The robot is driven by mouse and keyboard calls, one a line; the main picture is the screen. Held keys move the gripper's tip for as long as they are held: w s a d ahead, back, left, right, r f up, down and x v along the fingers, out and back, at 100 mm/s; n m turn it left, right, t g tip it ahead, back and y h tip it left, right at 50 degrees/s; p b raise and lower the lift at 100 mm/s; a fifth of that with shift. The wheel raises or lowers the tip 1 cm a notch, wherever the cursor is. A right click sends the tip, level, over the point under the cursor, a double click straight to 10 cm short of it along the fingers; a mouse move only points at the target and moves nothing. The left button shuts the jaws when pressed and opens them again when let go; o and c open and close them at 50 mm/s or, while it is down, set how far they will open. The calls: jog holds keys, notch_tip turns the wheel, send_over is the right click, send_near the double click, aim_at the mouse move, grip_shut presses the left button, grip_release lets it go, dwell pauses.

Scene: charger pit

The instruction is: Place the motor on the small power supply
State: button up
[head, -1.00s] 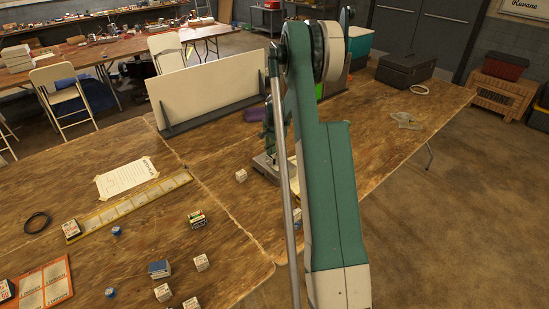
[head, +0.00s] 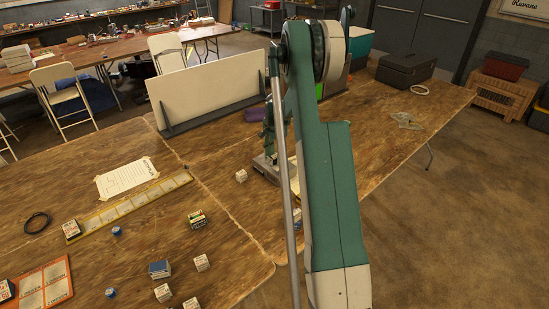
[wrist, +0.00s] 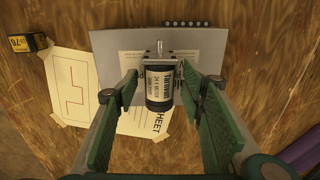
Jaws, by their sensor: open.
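The motor (wrist: 159,86) is a black cylinder with a white label and a metal shaft, seen in the wrist view. It lies over a flat grey metal-looking piece (wrist: 112,42), between my gripper's (wrist: 169,93) two green fingers. The fingers are open, with a gap on each side of the motor. In the head view my gripper (head: 268,128) is partly hidden behind my arm, above the grey piece (head: 262,164); the motor cannot be made out there. I cannot tell for sure whether the grey piece is the small power supply.
A taped paper sheet (wrist: 80,85) lies beside the grey piece, with a small yellow-black box (wrist: 27,43) at left. Small blocks, a yellow strip (head: 128,208) and orange cards (head: 43,287) lie on the left of the table. A white panel (head: 210,85) stands behind.

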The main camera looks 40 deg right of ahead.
aim_at(274, 156)
notch_tip(274, 156, up, 12)
jog(key=p, duration=0.1)
jog(key=shift+s+f, duration=0.15)
jog(key=shift+f, duration=0.05)
dwell(0.5)
jog(key=shift+a, duration=0.1)
jog(key=s+a+r+n+t, duration=0.1)
jog(key=s+a+r+n, duration=0.25)
jog(key=a+r, duration=0.5)
jog(key=s+a+r+n+t+h, duration=0.15)
jog(key=s+a+r, duration=0.35)
jog(key=a, duration=0.6)
jog(key=s+a+r+n+t+y, duration=0.1)
jog(key=s+a+r+n, duration=0.2)
jog(key=a+r, duration=0.6)
jog(key=s+a+f+n+t, duration=0.1)
jog(key=s+a+n, duration=0.4)
jog(key=s+a, duration=0.6)
jog(key=s+a+f+n+t, duration=0.2)
jog(key=s+a+n, duration=0.3)
jog(key=s+a, duration=0.6)
jog(key=shift+s+f, duration=0.15)
jog(key=shift+s, duration=1.6)
